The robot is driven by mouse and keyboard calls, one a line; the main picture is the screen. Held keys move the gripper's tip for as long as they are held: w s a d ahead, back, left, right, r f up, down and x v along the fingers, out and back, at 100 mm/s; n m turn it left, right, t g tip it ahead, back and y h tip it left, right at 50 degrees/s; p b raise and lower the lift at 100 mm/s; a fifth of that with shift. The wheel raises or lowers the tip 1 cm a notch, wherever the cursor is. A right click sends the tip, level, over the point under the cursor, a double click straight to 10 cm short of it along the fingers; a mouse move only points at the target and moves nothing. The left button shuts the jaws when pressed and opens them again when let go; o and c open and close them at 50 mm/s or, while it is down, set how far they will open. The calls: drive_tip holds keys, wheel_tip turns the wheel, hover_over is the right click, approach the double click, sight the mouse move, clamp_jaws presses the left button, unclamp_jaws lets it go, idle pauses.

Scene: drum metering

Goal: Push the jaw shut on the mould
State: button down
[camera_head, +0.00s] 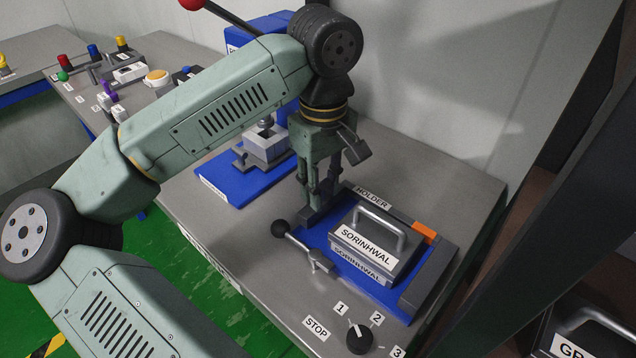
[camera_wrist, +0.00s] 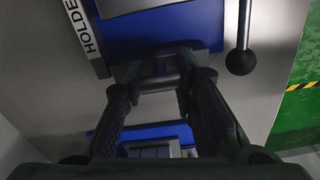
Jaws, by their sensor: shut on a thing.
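The mould (camera_head: 362,262), a grey block with a bar handle and SORINHWAL labels, sits on the blue base of the holder (camera_head: 388,302). The jaw (camera_head: 309,214) is a dark grey piece at the holder's far left end. My gripper (camera_head: 318,198) points down at it, and the fingers hide part of it. In the wrist view my gripper (camera_wrist: 158,72) has its fingers on either side of a dark grey part of the jaw (camera_wrist: 150,78). A strip of blue base lies between the jaw and the mould (camera_wrist: 140,3), so they look apart.
A lever with a black ball (camera_head: 280,228) stands at the holder's near left side. A dark grey end block (camera_head: 432,280) and an orange piece (camera_head: 424,232) are at the right. A numbered knob (camera_head: 359,337) is in front. Another blue-based fixture (camera_head: 232,183) stands behind left.

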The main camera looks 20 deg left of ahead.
drive_tip(key=d, duration=0.1)
drive_tip(key=s+d, duration=0.1)
drive_tip(key=shift+d+b, duration=0.3)
drive_tip(key=shift+b, duration=0.05)
drive_tip(key=c, duration=1.3)
unclamp_jaws()
wheel_tip(320, 180, up, 12)
drive_tip(key=shift+r, duration=0.1)
